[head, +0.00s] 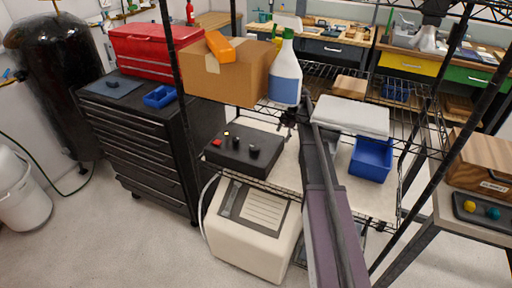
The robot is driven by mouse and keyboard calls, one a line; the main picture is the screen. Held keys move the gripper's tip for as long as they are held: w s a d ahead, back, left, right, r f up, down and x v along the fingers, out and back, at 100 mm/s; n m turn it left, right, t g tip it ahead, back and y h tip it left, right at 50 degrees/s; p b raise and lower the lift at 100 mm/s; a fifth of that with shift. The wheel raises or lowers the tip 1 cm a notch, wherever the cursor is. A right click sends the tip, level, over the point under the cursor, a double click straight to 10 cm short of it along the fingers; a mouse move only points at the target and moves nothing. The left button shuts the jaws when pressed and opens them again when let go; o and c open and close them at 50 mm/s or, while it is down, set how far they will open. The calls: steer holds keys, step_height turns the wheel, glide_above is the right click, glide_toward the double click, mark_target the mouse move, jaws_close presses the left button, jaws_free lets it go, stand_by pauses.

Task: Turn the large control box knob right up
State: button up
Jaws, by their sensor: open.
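The black control box (238,170) sits on the middle shelf of the wire rack. Its top carries a red button or switch (216,143), a small yellow part (227,133) and dark knobs. The nearest and seemingly largest dark knob (253,151) is toward the right; its pointer direction is too small to read. Another dark knob (236,141) is beside it. My purple and grey arm reaches up from the bottom, right of the box. My gripper (287,118) appears small and dark behind and right of the box, apart from the knobs. It is open; its fingers are hard to make out.
Rack posts and shelves surround the box. Above it are a cardboard box (228,80) and a spray bottle (286,75). A blue bin (371,158) is to the right. A cream machine (250,245) stands below, and a black tool cabinet (140,135) is left.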

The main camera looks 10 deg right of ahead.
mark_target(255, 147)
steer(key=a, duration=0.3)
steer(key=s+a, duration=0.1)
steer(key=a, duration=0.3)
steer(key=a+f+b, duration=0.1)
steer(key=a, duration=0.3)
steer(key=shift+s, duration=0.4)
steer(key=shift+b+x, duration=0.9)
steer(key=shift+x, duration=0.1)
steer(key=shift+a, duration=0.15)
steer(key=shift+r, duration=0.1)
